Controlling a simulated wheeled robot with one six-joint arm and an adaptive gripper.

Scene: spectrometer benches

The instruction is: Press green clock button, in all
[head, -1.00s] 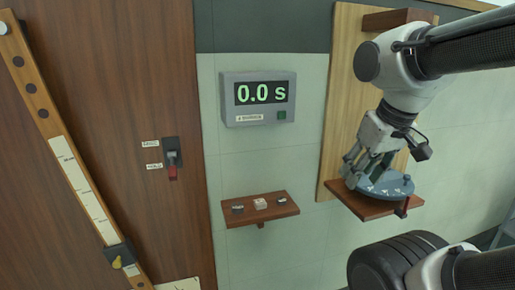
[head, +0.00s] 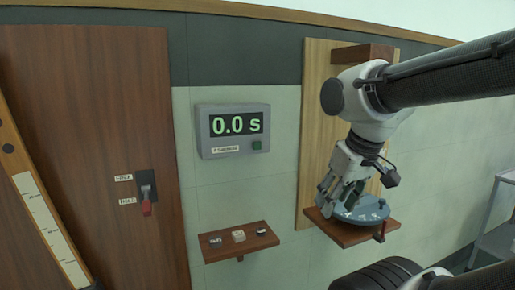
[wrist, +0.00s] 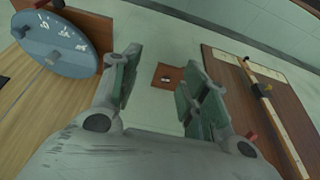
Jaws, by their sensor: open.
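The clock (head: 232,130) is a grey wall box in the head view, with a display reading 0.0 s in green digits. Its green button (head: 257,145) sits at the lower right of the box's front. My gripper (head: 338,208) is to the right of the clock and lower, in front of the wooden wall board, apart from the button. In the wrist view my gripper (wrist: 160,95) has its fingers spread with nothing between them. The clock does not clearly show in the wrist view.
A blue-grey disc (head: 362,208) with white marks is close to my gripper, by a small wooden shelf (head: 345,234). Another small shelf (head: 262,243) below the clock holds several small items. A red-handled switch (head: 147,195) is on the brown panel at left. Wall between clock and board is clear.

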